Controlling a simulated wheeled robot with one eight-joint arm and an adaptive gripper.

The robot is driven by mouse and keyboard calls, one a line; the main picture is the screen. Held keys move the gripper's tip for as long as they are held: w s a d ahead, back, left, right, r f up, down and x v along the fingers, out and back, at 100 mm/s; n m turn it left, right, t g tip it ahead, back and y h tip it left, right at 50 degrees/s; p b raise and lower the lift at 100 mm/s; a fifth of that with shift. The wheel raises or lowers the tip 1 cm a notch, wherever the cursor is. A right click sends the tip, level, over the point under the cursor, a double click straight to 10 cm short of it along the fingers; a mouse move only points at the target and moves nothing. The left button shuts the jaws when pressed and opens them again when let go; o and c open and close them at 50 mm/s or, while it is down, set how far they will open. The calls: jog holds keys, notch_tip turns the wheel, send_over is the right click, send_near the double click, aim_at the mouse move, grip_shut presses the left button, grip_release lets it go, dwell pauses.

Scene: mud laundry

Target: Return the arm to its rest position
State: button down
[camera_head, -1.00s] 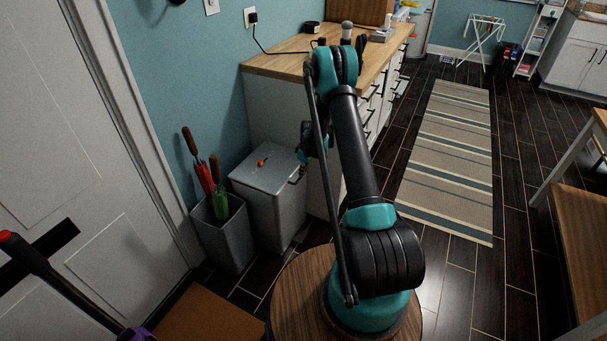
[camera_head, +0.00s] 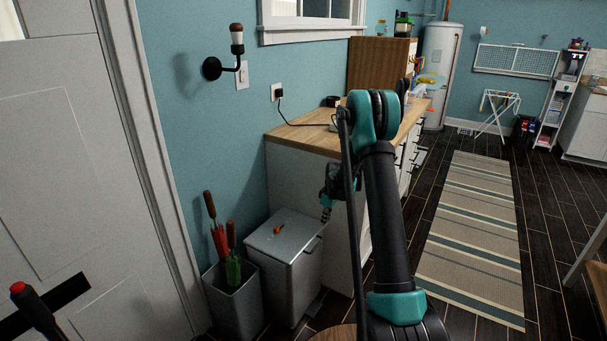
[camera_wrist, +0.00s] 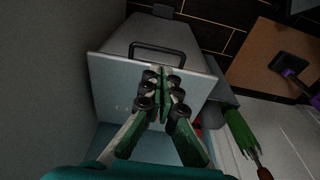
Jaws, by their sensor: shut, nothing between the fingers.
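My arm rises from the bottom of the head view, bends at a teal elbow and hangs down on its far side. My gripper (camera_head: 326,210) shows small and partly hidden behind the arm, by the right edge of the grey lidded bin (camera_head: 292,275). In the wrist view my gripper (camera_wrist: 162,78) has its green fingers together, with nothing between them. The bin (camera_wrist: 105,85) lies beyond the fingers there, its dark handle (camera_wrist: 157,48) just past the tips. I cannot tell the exact gap between fingers and bin.
An open grey bin (camera_head: 232,305) holds red and green umbrellas (camera_head: 233,268) left of the lidded bin. A wood-topped counter (camera_head: 300,138) stands behind my arm. A white door (camera_head: 70,180) is at left. A striped rug (camera_head: 470,225) lies on open floor at right.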

jog(key=s+d+r+m+t, duration=0.15)
jog(key=s+r+m, duration=0.35)
jog(key=s+r, duration=1.2)
jog(key=s+d+f+m+t+h, duration=0.1)
jog(key=s+m, duration=0.4)
jog(key=s, duration=1.8)
jog(key=shift+s+d+f+m, duration=0.2)
jog(key=shift+f+m, duration=0.1)
jog(key=shift+f, duration=0.25)
jog(key=shift+t, duration=0.25)
